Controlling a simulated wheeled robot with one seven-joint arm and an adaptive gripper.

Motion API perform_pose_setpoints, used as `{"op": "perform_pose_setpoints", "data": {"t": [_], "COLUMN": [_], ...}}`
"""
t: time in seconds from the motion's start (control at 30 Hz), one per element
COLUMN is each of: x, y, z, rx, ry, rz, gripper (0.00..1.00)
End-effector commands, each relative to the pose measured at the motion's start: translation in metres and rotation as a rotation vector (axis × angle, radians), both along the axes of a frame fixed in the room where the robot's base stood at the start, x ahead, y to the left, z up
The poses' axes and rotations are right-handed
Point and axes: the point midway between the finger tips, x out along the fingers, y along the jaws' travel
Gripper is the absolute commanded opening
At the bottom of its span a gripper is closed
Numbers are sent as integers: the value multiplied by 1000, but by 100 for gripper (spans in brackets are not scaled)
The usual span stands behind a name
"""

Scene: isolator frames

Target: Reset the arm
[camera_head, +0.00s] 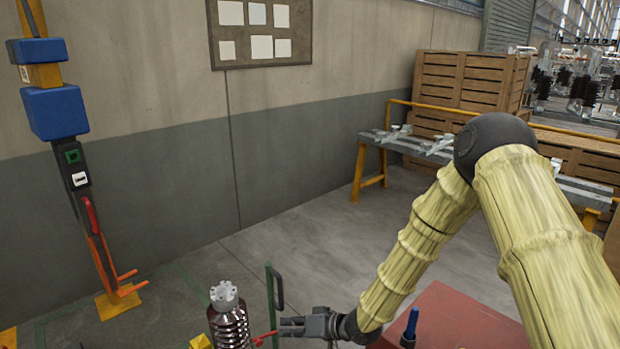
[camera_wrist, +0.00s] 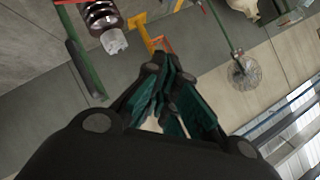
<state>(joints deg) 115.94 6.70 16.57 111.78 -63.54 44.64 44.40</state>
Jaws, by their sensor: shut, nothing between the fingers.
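My arm bends down from the right in the head view, in a pale yellow ribbed cover with a dark elbow. My gripper (camera_head: 284,327) is low in the middle, its fingers pointing left. The fingers are close together, with nothing seen between them. The gripper also shows in the wrist view (camera_wrist: 170,75), with dark green finger pads. A dark ribbed insulator (camera_head: 229,323) with a grey metal cap stands upright just left of the fingertips, seemingly apart from them. It also shows at the top of the wrist view (camera_wrist: 103,14).
A green upright bar with a handle (camera_head: 271,300) and a red piece (camera_head: 262,338) stand between insulator and fingertips. A red surface (camera_head: 450,318) with a blue-handled tool (camera_head: 411,325) lies under my arm. A rack (camera_head: 370,165) and wooden crates (camera_head: 462,85) stand behind. Open floor lies centrally.

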Motion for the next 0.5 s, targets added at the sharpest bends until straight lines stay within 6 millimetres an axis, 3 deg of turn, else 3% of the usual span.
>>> {"op": "perform_pose_setpoints", "data": {"t": [0.37,0.5], "x": [-46,-75], "y": [-32,-56], "z": [-76,-119], "rx": [-96,-164], "ry": [86,140], "rz": [-86,-134], "gripper": [0,0]}}
